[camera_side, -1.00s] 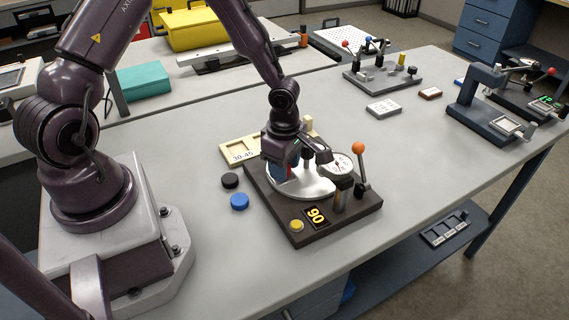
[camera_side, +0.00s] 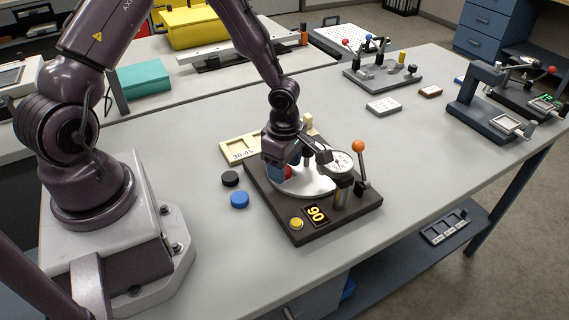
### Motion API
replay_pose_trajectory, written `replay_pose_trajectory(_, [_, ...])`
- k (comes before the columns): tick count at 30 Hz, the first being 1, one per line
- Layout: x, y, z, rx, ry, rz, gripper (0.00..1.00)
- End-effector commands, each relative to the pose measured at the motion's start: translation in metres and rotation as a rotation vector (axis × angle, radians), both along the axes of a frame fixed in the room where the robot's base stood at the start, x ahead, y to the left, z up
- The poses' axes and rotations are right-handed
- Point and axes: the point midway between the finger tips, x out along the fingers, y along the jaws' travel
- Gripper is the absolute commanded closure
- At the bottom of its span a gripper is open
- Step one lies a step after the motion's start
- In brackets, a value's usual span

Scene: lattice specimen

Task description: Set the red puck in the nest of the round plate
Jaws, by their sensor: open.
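The round plate (camera_side: 312,190) is a pale disc on a dark base block (camera_side: 270,207). The red puck (camera_side: 288,171) shows as a small red patch on the plate, between the fingers of my gripper (camera_side: 285,177). My gripper is open and points down over the left part of the plate. Its fingers and the dial hide most of the puck and the plate's middle, so I cannot tell whether the puck sits in the nest.
A black puck (camera_side: 230,179) and a blue puck (camera_side: 239,200) lie left of the base. A dial gauge (camera_side: 340,163) and an orange-knobbed lever (camera_side: 359,147) stand at its right. A wooden tray marked 30-45 (camera_side: 239,150) lies behind.

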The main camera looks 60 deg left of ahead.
Motion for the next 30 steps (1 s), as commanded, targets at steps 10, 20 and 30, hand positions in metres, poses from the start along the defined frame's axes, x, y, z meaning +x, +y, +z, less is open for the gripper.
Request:
replay_pose_trajectory(10, [0.001,0.002,0.001,0.003,-0.002,-0.002,0.35])
replay_pose_trajectory(20, [0.004,0.002,0.026,0.003,-0.013,0.0,0.3])
replay_pose_trajectory(30, [0.005,0.001,0.049,0.003,-0.016,0.0,0.21])
